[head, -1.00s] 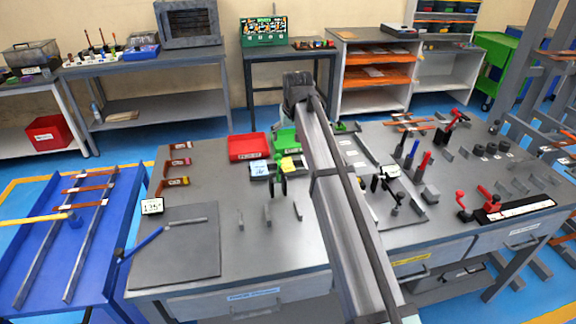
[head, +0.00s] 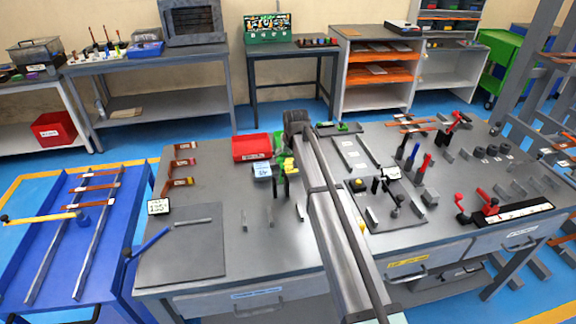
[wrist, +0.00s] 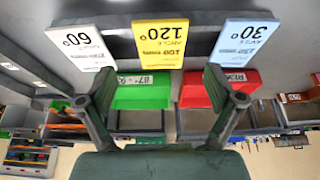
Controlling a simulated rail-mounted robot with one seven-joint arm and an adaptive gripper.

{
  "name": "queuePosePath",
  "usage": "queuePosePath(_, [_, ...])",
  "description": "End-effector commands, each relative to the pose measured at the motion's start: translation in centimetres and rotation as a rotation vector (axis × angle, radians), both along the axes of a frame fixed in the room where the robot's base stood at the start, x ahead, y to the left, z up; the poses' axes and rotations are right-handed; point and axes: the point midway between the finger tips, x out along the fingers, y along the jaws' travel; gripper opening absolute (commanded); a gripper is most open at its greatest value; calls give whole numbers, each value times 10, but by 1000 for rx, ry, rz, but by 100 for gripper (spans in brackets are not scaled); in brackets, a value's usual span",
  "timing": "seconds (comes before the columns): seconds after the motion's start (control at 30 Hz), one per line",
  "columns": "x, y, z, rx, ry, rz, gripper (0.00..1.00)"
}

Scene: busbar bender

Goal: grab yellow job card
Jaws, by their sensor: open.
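The yellow job card (wrist: 160,40) reads 120° and stands in a dark holder. In the wrist view it is between a white 60° card (wrist: 80,47) and a light blue 30° card (wrist: 243,42). My gripper (wrist: 158,78) is open and empty, its two fingers apart on either side of the yellow card's column, the card beyond the tips. In the head view the yellow card (head: 289,164) shows as a small patch beside the blue card (head: 262,170); my arm hides the white card and much of the gripper there.
A red bin (head: 251,147) and a green bin (wrist: 141,97) stand behind the cards. Small upright posts (head: 244,220) rise from the grey bench. A tool plate (head: 385,205) with knobs and pegs lies right of my arm. The bench's front left holds a dark mat (head: 185,250).

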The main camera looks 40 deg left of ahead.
Motion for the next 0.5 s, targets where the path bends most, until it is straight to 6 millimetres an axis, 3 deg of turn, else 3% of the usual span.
queuePosePath(0.23, [6,11,-29,-1,1,0,92])
queuePosePath(0.5, [7,12,-36,0,0,0,92])
